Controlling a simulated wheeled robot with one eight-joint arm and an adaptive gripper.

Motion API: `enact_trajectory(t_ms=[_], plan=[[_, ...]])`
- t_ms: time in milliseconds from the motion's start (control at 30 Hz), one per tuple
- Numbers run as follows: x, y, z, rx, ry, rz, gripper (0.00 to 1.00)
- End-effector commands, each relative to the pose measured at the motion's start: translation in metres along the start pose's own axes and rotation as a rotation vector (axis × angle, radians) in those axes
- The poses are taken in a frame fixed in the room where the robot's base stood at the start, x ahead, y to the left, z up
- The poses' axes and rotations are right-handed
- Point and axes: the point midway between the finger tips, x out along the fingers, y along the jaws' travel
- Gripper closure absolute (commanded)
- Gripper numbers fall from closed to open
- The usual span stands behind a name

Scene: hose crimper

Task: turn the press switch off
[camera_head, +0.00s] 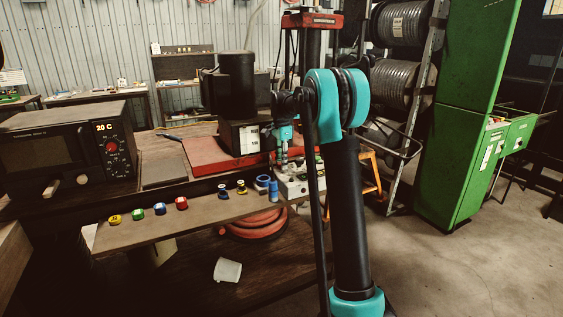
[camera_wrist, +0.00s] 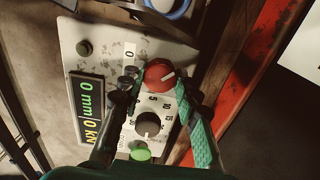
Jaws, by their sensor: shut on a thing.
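The press control panel (camera_wrist: 105,30) is a worn white box at the table's edge; part of it shows in the head view (camera_head: 290,188). Its red switch knob (camera_wrist: 160,73) has a white mark pointing to the right in the wrist view. A "0" label (camera_wrist: 129,53) sits up and left of the knob. My gripper (camera_wrist: 160,82) is shut on the red knob, one finger on each side. In the head view my gripper (camera_head: 283,157) is small and reaches down to the panel.
The panel also bears a black dial (camera_wrist: 148,124), a green button (camera_wrist: 140,151), a black button (camera_wrist: 84,48) and a display (camera_wrist: 87,108) reading 0 mm and 0 kN. A blue tape roll (camera_head: 263,181) is beside it. An oven with a 20 C readout (camera_head: 60,150) stands left.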

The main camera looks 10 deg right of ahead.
Motion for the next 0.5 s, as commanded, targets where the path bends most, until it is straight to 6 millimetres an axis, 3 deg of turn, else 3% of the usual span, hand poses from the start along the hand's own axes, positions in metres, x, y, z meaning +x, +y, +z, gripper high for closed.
enact_trajectory(t_ms=[500], plan=[[-0.0002, 0.0000, 0.0000, -0.106, 0.000, 0.000, 0.97]])
